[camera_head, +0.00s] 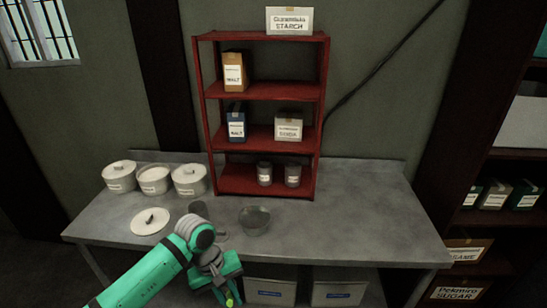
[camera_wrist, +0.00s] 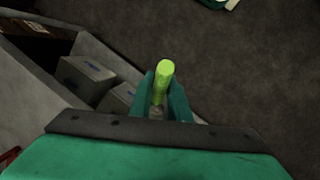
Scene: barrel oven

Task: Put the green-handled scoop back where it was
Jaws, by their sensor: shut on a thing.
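My gripper (camera_head: 228,282) is at the front edge of the grey table, low in the head view. It is shut on the green-handled scoop (camera_wrist: 164,82). In the wrist view the bright green handle points up between the two fingers. A little of the same green handle shows under the gripper in the head view (camera_head: 229,299). The scoop's bowl is hidden. On the table stand three white tubs: left (camera_head: 119,177), middle (camera_head: 153,179) and right (camera_head: 189,180). The left and right tubs wear lids; the middle one looks open. A white lid (camera_head: 150,221) lies in front of them.
A red shelf (camera_head: 322,120) with boxes and two jars stands at the back. Boxes (camera_head: 270,291) sit below the table. The table's right side is clear.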

